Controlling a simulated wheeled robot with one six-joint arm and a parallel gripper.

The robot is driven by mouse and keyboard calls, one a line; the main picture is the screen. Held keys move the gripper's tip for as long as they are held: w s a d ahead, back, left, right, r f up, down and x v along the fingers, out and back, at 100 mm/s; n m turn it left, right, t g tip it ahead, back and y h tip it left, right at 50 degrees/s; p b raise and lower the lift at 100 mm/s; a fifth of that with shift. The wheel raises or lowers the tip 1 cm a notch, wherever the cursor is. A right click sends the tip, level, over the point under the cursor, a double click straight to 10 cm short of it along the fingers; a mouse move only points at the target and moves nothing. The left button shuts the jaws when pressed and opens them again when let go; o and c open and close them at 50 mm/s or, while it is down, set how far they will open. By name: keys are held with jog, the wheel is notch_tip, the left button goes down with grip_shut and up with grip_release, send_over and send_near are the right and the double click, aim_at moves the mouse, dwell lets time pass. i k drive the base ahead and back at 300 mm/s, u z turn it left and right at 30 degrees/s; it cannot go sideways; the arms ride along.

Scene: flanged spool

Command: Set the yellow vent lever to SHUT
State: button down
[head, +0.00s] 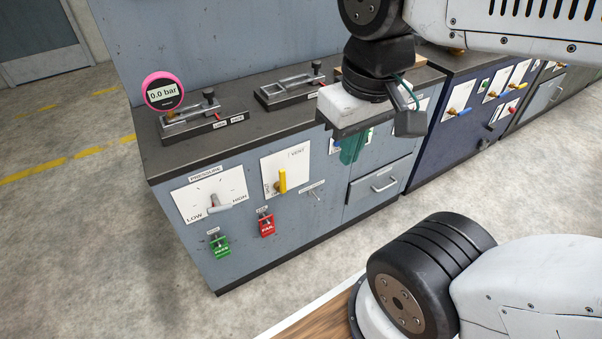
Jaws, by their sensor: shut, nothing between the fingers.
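The yellow vent lever (282,181) is on a white plate (298,163) marked VENT, on the front of the grey-blue cabinet. Its handle stands about upright in the picture. The small position words beside it are too small to read surely, so I cannot tell which setting it is at. My gripper (350,158) has teal fingers pointing down, shut and empty. It is to the right of the lever, apart from it, and hides part of the cabinet front behind it.
A pink gauge (164,92) reads 0.0 bar on the worktop. A drawer handle (384,184) sticks out at right.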

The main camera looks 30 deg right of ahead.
aim_at(280, 180)
jog(key=z, duration=0.4)
jog(key=i, duration=1.2)
jog(key=u, duration=1.05)
jog(key=k, duration=1)
jog(key=z, duration=1.2)
jog(key=i, duration=0.5)
jog(key=u, duration=0.05)
